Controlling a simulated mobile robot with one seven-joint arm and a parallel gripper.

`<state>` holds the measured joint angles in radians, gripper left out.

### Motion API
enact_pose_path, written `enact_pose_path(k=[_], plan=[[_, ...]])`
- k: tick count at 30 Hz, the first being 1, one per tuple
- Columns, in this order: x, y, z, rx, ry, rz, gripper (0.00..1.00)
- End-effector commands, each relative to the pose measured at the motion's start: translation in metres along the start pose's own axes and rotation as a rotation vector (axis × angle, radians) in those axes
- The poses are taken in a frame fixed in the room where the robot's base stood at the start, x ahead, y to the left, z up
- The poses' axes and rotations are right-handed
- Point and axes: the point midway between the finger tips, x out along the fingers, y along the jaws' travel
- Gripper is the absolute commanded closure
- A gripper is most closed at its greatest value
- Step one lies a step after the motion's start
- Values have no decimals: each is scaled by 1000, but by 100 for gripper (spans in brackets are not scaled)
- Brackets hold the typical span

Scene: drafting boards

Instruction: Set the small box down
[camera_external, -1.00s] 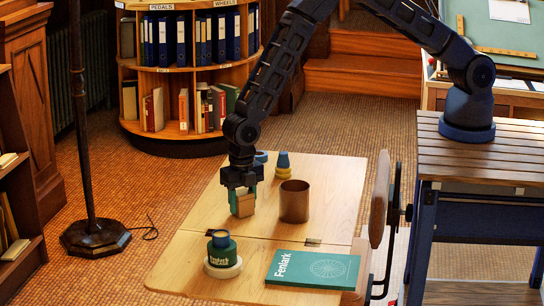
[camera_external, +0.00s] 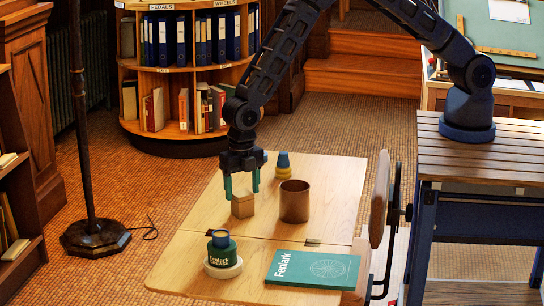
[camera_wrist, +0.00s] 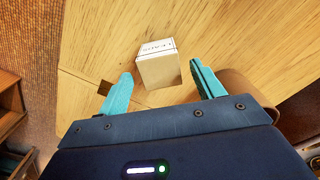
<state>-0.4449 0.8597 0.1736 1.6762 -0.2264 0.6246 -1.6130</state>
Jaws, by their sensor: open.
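The small box (camera_external: 243,205) is tan and sits upright on the wooden drafting board (camera_external: 185,262), left of a brown cylindrical cup. It also shows in the wrist view (camera_wrist: 158,66), where lettering runs along its far top edge, too small to read surely. My gripper (camera_external: 242,188) is open just above the box, its green fingers apart on either side. In the wrist view my gripper (camera_wrist: 160,88) has a clear gap between each finger and the box.
The brown cup (camera_external: 295,201) stands close right of the box. A green Fenlark tin (camera_external: 222,250) on a white round base is nearer the front. A green Fenlark book (camera_external: 313,268) lies front right. A blue-and-yellow object (camera_external: 283,165) stands behind. The board's left side is clear.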

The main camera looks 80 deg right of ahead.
Motion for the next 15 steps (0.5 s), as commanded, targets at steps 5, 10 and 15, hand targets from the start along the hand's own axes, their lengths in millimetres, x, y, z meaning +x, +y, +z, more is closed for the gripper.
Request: enact_pose_path(k=[5,10,15], plan=[[-36,0,1,2,0,1,33],[-61,0,0,2,0,0,33],[-74,0,1,2,0,0,33]])
